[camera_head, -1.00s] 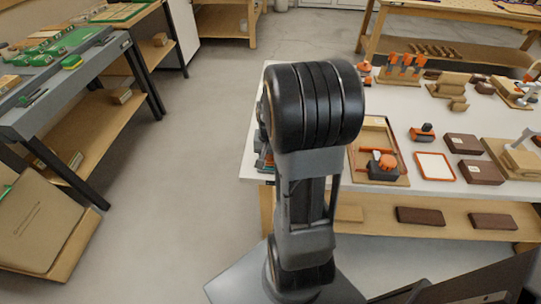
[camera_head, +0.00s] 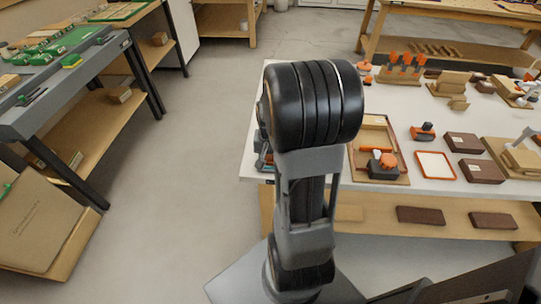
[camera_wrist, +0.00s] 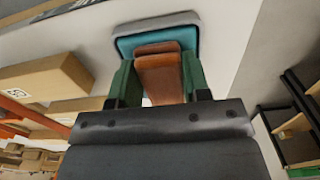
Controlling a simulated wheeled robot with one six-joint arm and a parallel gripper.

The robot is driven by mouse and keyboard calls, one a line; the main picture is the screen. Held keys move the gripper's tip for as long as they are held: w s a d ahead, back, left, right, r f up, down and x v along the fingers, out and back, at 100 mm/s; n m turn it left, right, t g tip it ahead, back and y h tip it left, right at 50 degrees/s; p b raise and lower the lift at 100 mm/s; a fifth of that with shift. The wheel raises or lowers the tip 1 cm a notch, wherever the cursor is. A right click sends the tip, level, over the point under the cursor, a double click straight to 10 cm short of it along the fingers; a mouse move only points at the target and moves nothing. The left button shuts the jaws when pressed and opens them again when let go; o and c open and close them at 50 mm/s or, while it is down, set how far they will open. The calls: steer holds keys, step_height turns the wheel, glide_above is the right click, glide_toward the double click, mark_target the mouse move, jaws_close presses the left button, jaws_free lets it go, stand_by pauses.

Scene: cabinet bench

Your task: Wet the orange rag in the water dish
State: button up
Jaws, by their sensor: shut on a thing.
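My gripper (camera_wrist: 160,78) has green fingers shut on the orange rag (camera_wrist: 161,72), which looks brownish-orange and folded in the wrist view. The water dish (camera_wrist: 122,28) is a grey-rimmed tray with a teal inside, just beyond the fingertips. The rag overlaps the dish's teal area in that view; I cannot tell whether it touches the water or hangs above it. In the head view my arm hides the gripper and rag, and only a small part of the dish (camera_head: 262,161) seems to show at the bench's left edge.
The white bench (camera_head: 420,110) holds a wooden tray with an orange-topped dark item (camera_head: 383,165), an orange-framed white panel (camera_head: 435,165) and dark brown boxes (camera_head: 481,171). In the wrist view a cardboard box (camera_wrist: 45,78) lies left of the gripper. Open floor lies left of the bench.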

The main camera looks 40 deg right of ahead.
stand_by(0.5)
steer(key=shift+r+p, duration=3)
steer(key=shift+r, duration=0.5)
